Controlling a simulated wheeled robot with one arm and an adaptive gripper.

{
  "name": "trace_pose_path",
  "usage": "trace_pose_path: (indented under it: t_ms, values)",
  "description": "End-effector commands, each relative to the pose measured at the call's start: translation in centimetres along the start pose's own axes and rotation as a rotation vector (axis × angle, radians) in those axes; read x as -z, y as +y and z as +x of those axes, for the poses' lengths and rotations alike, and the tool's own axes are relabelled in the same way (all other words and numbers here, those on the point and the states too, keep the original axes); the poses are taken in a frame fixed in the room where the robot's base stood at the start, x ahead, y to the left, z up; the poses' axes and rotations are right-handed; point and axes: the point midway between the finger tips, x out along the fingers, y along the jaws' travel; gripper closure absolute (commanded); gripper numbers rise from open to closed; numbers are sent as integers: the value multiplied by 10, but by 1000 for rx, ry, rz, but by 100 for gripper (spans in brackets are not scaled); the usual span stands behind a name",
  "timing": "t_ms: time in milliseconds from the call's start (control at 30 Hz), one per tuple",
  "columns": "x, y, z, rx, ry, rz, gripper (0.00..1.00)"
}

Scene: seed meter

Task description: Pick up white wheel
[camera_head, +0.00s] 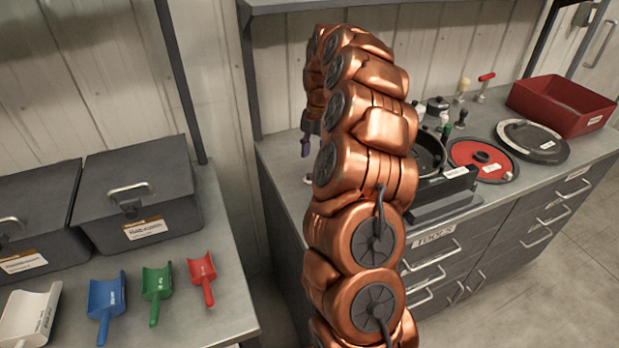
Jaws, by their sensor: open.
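I see no white wheel in the head view; part of the bench is hidden behind my copper-coloured arm. My gripper (306,146) shows only in part, as a dark finger at the left of the arm's far end, over the back left of the grey bench (281,163). It is open, and I see nothing held in it. A red disc (468,152) with a black hub and a black disc (535,149) with a white label lie on the bench to the right of my arm.
A black device (432,185) with a round housing stands just right of my arm. A red bin (563,104) is at the back right. Small bottles and tools (461,88) stand near the wall. Left bench holds grey boxes (140,190) and coloured scoops (157,285).

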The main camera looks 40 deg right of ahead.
Motion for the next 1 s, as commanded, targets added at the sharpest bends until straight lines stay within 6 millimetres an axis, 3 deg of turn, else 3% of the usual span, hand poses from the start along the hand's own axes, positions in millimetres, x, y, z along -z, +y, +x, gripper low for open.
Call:
trace_pose_path:
  t_ms: [367, 700, 900, 1000]
  values:
    - [3, 1, 22, 2, 3, 1, 48]
    - [4, 3, 60, 1, 3, 2, 48]
    - [3, 3, 61, -2, 1, 3, 48]
    - [3, 3, 61, -2, 1, 2, 57]
